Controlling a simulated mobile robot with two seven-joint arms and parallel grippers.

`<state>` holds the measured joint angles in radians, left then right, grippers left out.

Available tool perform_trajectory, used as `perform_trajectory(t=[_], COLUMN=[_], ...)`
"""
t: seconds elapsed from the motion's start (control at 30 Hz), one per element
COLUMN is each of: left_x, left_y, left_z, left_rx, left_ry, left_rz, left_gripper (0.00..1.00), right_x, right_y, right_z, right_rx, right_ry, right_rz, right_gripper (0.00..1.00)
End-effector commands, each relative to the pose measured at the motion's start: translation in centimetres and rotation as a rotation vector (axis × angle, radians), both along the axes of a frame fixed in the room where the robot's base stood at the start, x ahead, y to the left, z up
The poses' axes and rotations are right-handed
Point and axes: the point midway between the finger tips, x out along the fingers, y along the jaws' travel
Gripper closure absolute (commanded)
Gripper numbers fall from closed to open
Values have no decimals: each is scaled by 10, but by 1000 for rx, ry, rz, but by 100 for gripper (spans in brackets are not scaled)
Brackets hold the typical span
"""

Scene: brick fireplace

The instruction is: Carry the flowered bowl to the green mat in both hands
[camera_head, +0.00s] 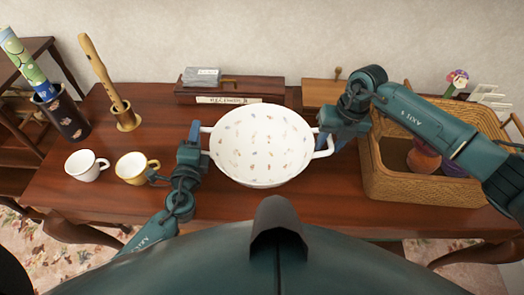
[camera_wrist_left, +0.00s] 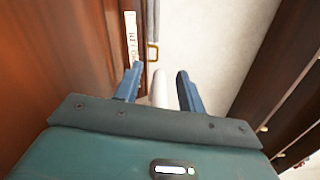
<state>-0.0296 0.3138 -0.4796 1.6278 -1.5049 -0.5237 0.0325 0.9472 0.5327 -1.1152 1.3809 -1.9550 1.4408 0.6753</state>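The flowered bowl (camera_head: 262,140) is wide and white with small flower prints and a handle on each side. It is at the middle of the wooden table. My left gripper (camera_head: 196,133) is at the bowl's left handle (camera_head: 205,130). In the left wrist view my left gripper (camera_wrist_left: 158,82) has its two blue fingers apart, with a white piece (camera_wrist_left: 158,90) between them and gaps beside it. My right gripper (camera_head: 333,140) is at the bowl's right handle (camera_head: 325,146); its fingers are partly hidden by the wrist. I see no green mat in either view.
A wicker basket (camera_head: 420,190) with round items stands right of the bowl. A white cup (camera_head: 84,166) and a yellow cup (camera_head: 133,168) stand left, near a dark vase (camera_head: 62,115) and a brass holder (camera_head: 126,119). A wooden case (camera_head: 240,89) lies behind the bowl.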

Motion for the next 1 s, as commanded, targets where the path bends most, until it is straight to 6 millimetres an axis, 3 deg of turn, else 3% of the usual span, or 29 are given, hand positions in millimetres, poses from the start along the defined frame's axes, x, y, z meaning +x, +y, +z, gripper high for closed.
perform_trajectory(t=[0.1,0.53,0.6,1.0], left_x=[0,-1,-1,-1], left_y=[0,0,0,0], left_z=[0,0,0,-1], left_rx=[0,0,0,1], left_ry=[0,0,1,1], left_rz=[0,0,0,0], left_gripper=[61,96,100,100], right_x=[0,0,0,0], right_y=[0,0,0,0], right_z=[0,0,0,1], right_rx=[0,0,0,0], right_ry=[1,1,1,0], right_rz=[0,0,0,0], right_gripper=[66,100,100,100])
